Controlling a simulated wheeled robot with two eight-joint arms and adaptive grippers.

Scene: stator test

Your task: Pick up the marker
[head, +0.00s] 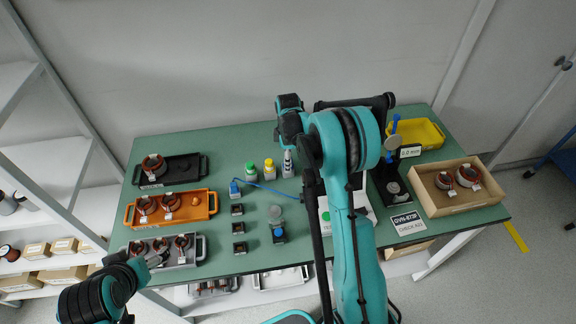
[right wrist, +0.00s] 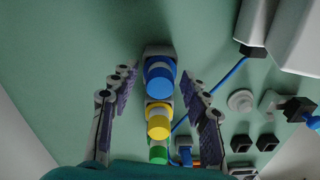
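No pen-shaped marker stands out clearly. A blue-capped upright piece (right wrist: 160,78), which may be the marker, stands in a row with a yellow-capped bottle (right wrist: 158,122) and a green-capped one (right wrist: 158,153). In the head view, this end piece (head: 287,165) is partly covered from above by my right arm. My right gripper (right wrist: 160,95) is open, with its fingers apart on either side of the row and nothing between the pads visibly touched. My left gripper (head: 158,259) is at the lower left beside the grey tray; its finger opening is unclear.
Black (head: 182,180), orange (head: 207,213) and grey (head: 190,261) trays of coils lie on the left of the green table (head: 225,150). A blue cable (head: 268,188) runs behind small black blocks. A tester stand, yellow bin (head: 430,133) and cardboard box (head: 458,207) are at right.

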